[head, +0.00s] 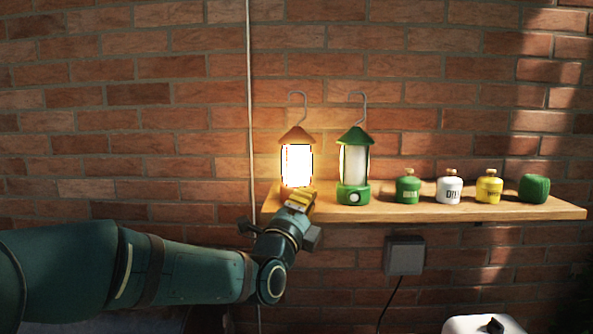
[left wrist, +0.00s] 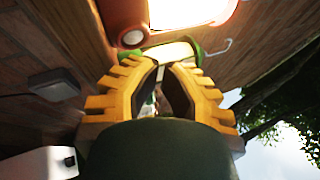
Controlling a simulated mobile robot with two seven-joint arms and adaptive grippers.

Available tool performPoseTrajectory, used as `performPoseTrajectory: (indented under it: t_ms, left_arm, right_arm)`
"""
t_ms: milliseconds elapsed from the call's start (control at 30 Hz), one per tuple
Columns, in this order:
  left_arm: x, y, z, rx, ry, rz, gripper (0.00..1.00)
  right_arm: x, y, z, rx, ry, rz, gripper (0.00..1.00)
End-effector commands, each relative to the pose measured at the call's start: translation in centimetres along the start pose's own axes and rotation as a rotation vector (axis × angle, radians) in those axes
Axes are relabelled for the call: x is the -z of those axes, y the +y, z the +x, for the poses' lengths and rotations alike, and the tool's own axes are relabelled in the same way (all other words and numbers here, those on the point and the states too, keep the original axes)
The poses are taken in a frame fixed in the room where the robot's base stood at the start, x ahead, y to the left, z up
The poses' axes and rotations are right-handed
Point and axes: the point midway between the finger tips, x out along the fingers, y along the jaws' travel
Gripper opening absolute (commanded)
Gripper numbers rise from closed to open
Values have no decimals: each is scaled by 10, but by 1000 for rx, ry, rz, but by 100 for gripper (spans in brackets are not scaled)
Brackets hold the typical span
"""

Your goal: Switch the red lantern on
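The red lantern (head: 297,160) stands upright at the left end of the shelf and glows brightly; its roof looks orange in that light. In the left wrist view its red base (left wrist: 112,18) has a pale round knob (left wrist: 132,38). My left gripper (head: 299,200), with yellow fingers, is in front of the lantern's base and hides most of it in the head view. In the left wrist view the fingertips (left wrist: 168,64) come together, with nothing seen held. They are close to the knob, but contact cannot be told. My right gripper is not in view.
A green lantern (head: 355,165), unlit, stands just right of the red one. Green, white and yellow canisters (head: 448,190) and a dark green object (head: 534,188) stand along the wooden shelf (head: 470,212). A grey box (head: 404,255) is on the brick wall below.

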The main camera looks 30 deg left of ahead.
Motion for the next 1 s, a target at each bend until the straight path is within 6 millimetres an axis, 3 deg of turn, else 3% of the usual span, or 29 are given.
performPoseTrajectory:
  t_ms: [500,1000]
  left_arm:
    - [19,-20,-36,4,0,0,0]
    - [20,-22,-38,4,0,1,0]
  right_arm:
    - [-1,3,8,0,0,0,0]
    - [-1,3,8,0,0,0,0]
